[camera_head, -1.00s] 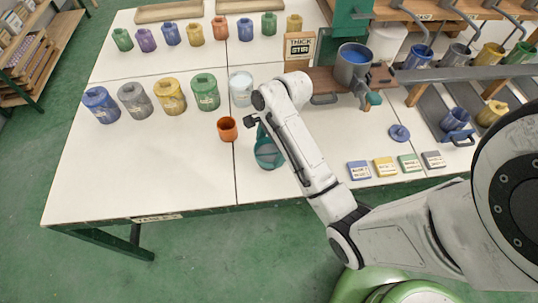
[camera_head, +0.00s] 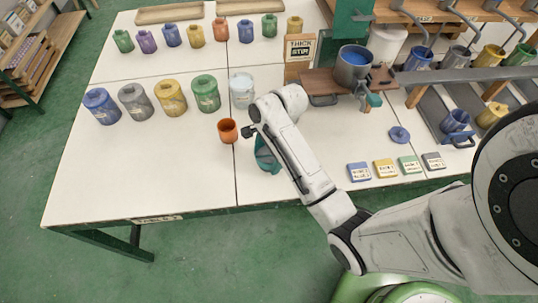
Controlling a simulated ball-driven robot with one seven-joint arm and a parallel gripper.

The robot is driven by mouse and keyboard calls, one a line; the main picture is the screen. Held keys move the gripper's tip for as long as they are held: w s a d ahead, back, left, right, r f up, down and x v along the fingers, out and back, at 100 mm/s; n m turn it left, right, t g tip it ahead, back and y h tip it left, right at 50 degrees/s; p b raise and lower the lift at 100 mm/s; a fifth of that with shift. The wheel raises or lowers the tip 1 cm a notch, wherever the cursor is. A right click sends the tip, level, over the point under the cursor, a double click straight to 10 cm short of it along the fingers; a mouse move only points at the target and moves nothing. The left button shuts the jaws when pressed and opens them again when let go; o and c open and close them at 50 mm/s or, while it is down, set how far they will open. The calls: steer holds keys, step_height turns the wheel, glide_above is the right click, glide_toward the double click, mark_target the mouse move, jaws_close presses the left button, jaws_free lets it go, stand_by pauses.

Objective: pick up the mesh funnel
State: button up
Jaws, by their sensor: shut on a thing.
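The mesh funnel appears to be the teal, cup-like piece (camera_head: 267,158) near the table's front edge, just right of the seam. It looks tilted, and my forearm hides its right side. Its mesh cannot be made out. My gripper (camera_head: 256,133) is at the funnel's upper end, shut on it; the fingers are small and dark and mostly hidden behind the wrist. I cannot tell whether the funnel still touches the table.
An orange cup (camera_head: 228,131) stands close to the left of my gripper. A white jar (camera_head: 242,89) and a row of coloured jars stand behind. A wooden stand holds a blue-filled pot (camera_head: 353,66) to the right. The table's front left is clear.

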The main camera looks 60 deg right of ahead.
steer(key=shift+r, duration=0.1)
steer(key=shift+r, duration=0.6)
steer(key=s+r+p, duration=0.7)
steer(key=s+r, duration=0.4)
steer(key=s, duration=0.3)
steer(key=shift+a+r+p, duration=0.25)
steer(key=shift+a+p, duration=0.05)
steer(key=shift+p, duration=0.05)
